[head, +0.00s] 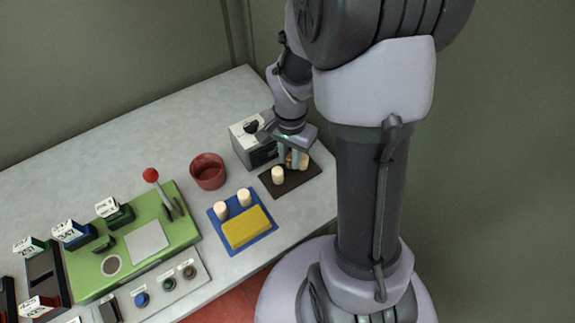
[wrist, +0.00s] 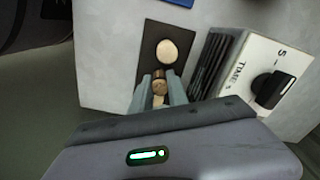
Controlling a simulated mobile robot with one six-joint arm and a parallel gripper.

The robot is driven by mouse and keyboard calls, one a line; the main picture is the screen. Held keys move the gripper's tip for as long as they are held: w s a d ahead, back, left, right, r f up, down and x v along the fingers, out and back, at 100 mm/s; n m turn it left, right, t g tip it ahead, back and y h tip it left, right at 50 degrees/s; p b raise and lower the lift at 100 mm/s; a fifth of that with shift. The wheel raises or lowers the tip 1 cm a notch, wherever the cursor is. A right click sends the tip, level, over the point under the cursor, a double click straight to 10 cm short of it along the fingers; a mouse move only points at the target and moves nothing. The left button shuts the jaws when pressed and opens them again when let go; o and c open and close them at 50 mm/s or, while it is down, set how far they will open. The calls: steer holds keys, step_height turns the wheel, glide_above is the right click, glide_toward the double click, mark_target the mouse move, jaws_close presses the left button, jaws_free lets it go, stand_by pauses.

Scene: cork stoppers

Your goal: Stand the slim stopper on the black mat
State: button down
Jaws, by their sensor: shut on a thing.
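The black mat (head: 292,184) lies near the right end of the table, and it also shows in the wrist view (wrist: 151,40). My gripper (head: 295,157) is low over the far part of the mat, shut on a cork stopper (wrist: 160,87). In the wrist view this stopper sits between the two fingers, brownish and partly hidden by them; I cannot tell whether its foot touches the mat. A pale stopper (head: 278,175) stands upright on the mat apart from the gripper, and its round top shows in the wrist view (wrist: 167,52).
A grey timer box (head: 252,146) stands close beside the mat, with a red cup (head: 208,171) left of it. A blue mat (head: 262,232) holds two pale stoppers (head: 244,197) and a yellow block (head: 246,228). A green panel (head: 160,235) with a red-knobbed lever is farther left.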

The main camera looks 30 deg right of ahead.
steer(key=shift+d+f+b, duration=0.1)
steer(key=shift+f+b, duration=0.7)
steer(key=shift+f, duration=1.25)
steer(key=c, duration=1.3)
jaws_free()
steer(key=shift+w, duration=0.1)
step_height(320, 180, up, 12)
steer(key=p, duration=0.5)
step_height(320, 180, up, 4)
steer(key=r+n+t, duration=0.1)
glide_above(290, 166)
steer(key=a, duration=0.2)
steer(key=s+a+r+n+t, duration=0.1)
steer(key=s+a+r+n, duration=0.1)
steer(key=s+a+r, duration=0.1)
steer(key=s+a+r+n+t+y, duration=0.1)
steer(key=s+a+r+n+t, duration=0.1)
steer(key=s+a+r, duration=0.1)
steer(key=s+a+r+n+t+y, duration=0.1)
steer(key=s+a+r+n, duration=0.1)
steer(key=s+a+r, duration=0.2)
steer(key=shift+a+r+n+t, duration=0.2)
steer(key=shift+a, duration=0.25)
steer(key=shift+a+r+n+t, duration=0.2)
steer(key=shift+a, duration=0.25)
